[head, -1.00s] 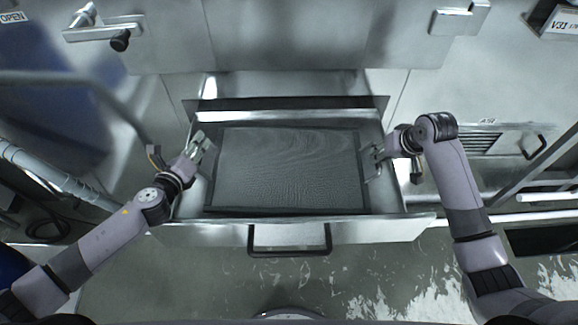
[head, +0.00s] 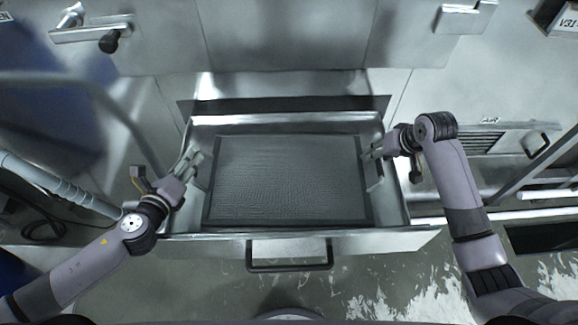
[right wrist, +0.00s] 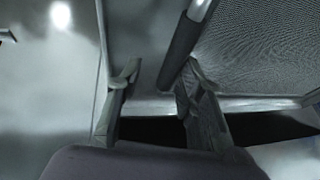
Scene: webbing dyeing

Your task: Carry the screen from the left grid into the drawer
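The screen (head: 288,180), a dark-framed grey mesh rectangle, lies within the open metal drawer (head: 215,243). Its frame appears about level; whether all of it touches the drawer floor I cannot tell. My left gripper (head: 191,161) is open and empty at the drawer's left wall, apart from the screen's left edge. My right gripper (head: 371,154) is by the screen's right edge, inside the drawer's right side. In the right wrist view its fingers (right wrist: 158,88) stand apart, one close to the screen's dark frame bar (right wrist: 188,42), with mesh (right wrist: 255,45) beyond. The left grid is not identifiable.
The drawer's black handle (head: 289,262) faces me. Steel cabinet doors with handles (head: 90,30) stand behind. A pipe (head: 50,180) is at the left and metal rails (head: 530,195) are at the right. The stained floor in front is open.

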